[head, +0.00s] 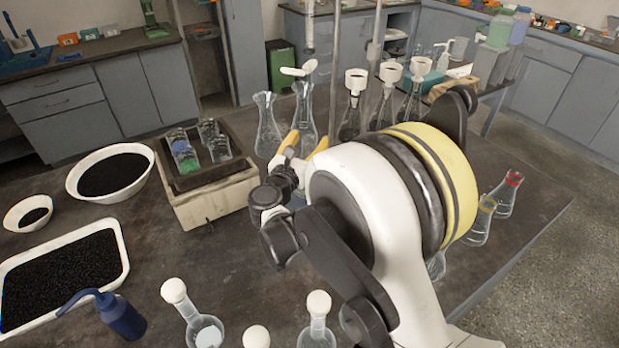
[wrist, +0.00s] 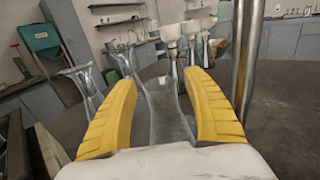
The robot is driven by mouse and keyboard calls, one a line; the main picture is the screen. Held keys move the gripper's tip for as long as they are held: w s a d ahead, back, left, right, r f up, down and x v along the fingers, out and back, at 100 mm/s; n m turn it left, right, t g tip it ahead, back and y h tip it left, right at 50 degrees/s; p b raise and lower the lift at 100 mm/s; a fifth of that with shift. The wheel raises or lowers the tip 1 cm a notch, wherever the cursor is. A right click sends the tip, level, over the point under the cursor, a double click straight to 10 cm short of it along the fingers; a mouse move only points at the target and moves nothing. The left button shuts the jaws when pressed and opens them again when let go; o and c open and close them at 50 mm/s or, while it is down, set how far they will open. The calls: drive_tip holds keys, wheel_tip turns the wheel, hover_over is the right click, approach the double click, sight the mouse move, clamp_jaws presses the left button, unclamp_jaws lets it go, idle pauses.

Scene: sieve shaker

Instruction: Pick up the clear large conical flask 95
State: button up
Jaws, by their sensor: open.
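My gripper (head: 306,143) is open, its two yellow fingers pointing away from the head camera toward the clear conical flasks. In the wrist view, a clear flask (wrist: 168,112) stands between the spread fingers of my gripper (wrist: 161,78), with a gap visible on both sides. Its lower part is hidden by the gripper body. In the head view, two tall clear conical flasks, one at left (head: 267,128) and one at right (head: 305,108), stand just beyond the fingers. No label is readable, so I cannot tell which is 95.
Several flasks with white funnels (head: 353,100) stand behind and to the right, near metal rods (wrist: 246,60). A wooden box (head: 212,203) with small glassware is left of my gripper. Round-stoppered flasks (head: 206,330) stand in front. A black-filled tray (head: 62,272) lies at left.

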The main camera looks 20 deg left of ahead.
clamp_jaws()
drive_tip(key=shift+r, duration=0.15)
